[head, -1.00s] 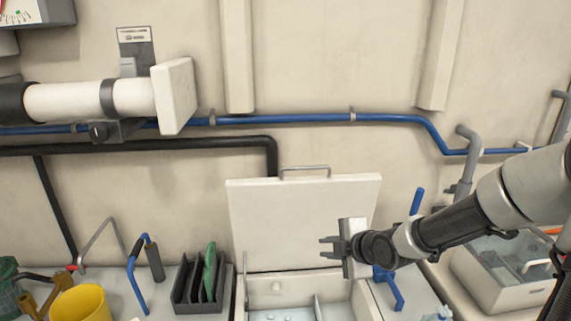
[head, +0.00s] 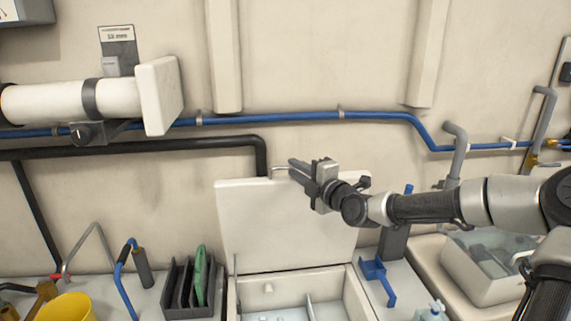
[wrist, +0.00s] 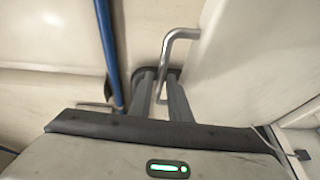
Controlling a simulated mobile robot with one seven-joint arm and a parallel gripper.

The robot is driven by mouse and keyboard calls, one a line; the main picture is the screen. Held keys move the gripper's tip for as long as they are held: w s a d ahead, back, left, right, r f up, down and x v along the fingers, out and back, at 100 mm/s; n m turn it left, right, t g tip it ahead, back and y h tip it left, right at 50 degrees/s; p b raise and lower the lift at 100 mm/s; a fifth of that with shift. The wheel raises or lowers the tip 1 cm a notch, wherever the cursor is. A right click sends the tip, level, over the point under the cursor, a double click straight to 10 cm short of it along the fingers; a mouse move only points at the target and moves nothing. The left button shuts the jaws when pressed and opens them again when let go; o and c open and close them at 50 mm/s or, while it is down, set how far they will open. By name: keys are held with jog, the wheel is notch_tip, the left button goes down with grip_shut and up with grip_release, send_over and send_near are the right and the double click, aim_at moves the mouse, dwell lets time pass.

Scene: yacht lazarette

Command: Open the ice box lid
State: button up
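The ice box lid (head: 255,225) is a pale flat panel standing raised at the back of the ice box (head: 355,296), with the box's inside showing below it. Its metal handle (head: 279,168) is on the top edge, partly hidden by my gripper. My gripper (head: 296,168) is at the lid's top edge, beside the handle. In the wrist view the handle (wrist: 167,52) runs down between the two grey fingers of my gripper (wrist: 161,80). The fingers stand apart; I see no clear contact with the handle.
A blue pipe (head: 270,116) and a black pipe (head: 130,147) run along the wall behind. A dark rack (head: 176,295) and a yellow bucket (head: 68,308) stand left of the box. A clear-topped bin (head: 480,270) stands at right, beneath my arm.

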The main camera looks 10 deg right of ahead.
jog(key=x, duration=0.6)
jog(key=shift+w, duration=0.1)
jog(key=shift+c, duration=0.4)
grip_shut()
